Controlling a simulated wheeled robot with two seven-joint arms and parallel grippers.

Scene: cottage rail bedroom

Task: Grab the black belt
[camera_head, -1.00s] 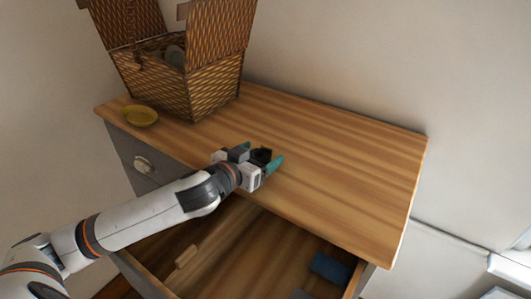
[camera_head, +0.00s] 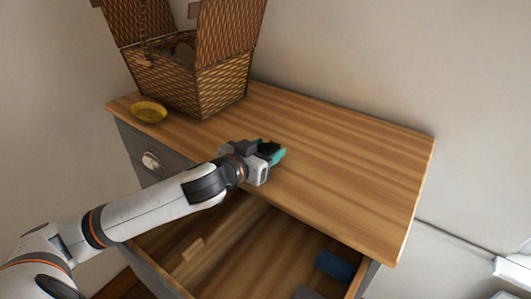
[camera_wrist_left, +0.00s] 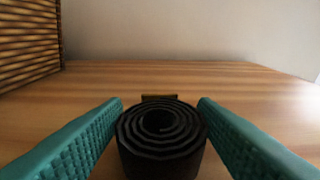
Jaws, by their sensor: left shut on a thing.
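The black belt (camera_wrist_left: 160,145) is a coiled roll with a spiral top and a yellowish buckle behind it. It stands on the wooden dresser top (camera_head: 340,150). In the left wrist view it sits between the two teal fingers of my left gripper (camera_wrist_left: 160,130). In the head view my left gripper (camera_head: 272,151) is low at the dresser's front edge, its fingers closed around the belt, which shows as a small dark shape (camera_head: 268,147). My right gripper is not in view.
An open wicker basket (camera_head: 190,80) stands at the back left of the dresser, with a yellow bowl (camera_head: 149,112) beside it. Below my arm a drawer (camera_head: 250,250) is pulled open, holding a blue item (camera_head: 335,266) and a wooden piece (camera_head: 193,249). The dresser's right side is clear.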

